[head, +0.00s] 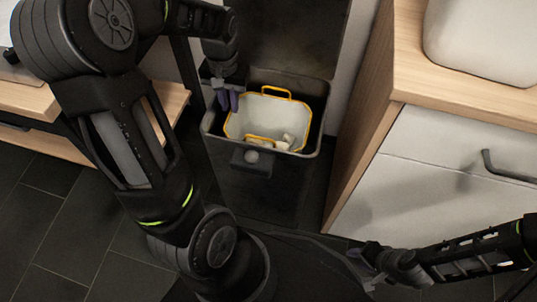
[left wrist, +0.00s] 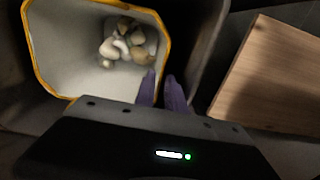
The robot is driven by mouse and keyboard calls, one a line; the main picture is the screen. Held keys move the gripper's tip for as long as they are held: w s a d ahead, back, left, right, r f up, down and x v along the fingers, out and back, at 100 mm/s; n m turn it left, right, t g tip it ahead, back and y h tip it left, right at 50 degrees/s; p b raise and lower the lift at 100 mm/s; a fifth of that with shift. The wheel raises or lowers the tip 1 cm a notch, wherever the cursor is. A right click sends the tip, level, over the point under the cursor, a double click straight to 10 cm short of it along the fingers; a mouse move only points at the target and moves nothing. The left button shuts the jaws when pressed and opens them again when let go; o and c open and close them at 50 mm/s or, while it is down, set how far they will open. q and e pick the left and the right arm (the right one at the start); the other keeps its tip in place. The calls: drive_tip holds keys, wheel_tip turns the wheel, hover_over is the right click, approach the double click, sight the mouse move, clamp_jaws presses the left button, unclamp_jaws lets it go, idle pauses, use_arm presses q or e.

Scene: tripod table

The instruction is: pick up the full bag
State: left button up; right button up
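The full bag (head: 262,112) is white with a yellow rim and two yellow loop handles. It sits inside the open dark bin (head: 318,143), with several pale lumps in its bottom. It also shows in the left wrist view (left wrist: 70,45). My left gripper (head: 229,100) points down at the bag's left rim, near the bin's left wall. In the left wrist view its two purple fingers (left wrist: 162,88) stand slightly apart, with nothing clearly held between them. Whether they touch the rim is hard to tell. My right gripper (head: 368,268) is low at the right, away from the bin; its fingers are unclear.
A wooden-topped cabinet (head: 405,75) with a white drawer front stands close right of the bin, a white rounded object (head: 485,40) on top. A low wooden shelf (head: 170,100) is at the left. The bin's raised dark lid (head: 295,35) stands behind it.

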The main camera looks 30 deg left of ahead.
sight(232, 115)
use_arm(q)
wheel_tip(232, 115, down, 5)
drive_tip(key=shift+f+b, duration=0.1)
drive_tip(key=shift+b, duration=1.15)
clamp_jaws()
idle(0.7)
wheel_tip(232, 115, up, 10)
drive_tip(key=p, duration=0.4)
idle(0.3)
drive_tip(key=shift+r+p, duration=0.25)
drive_tip(key=shift+p, duration=0.05)
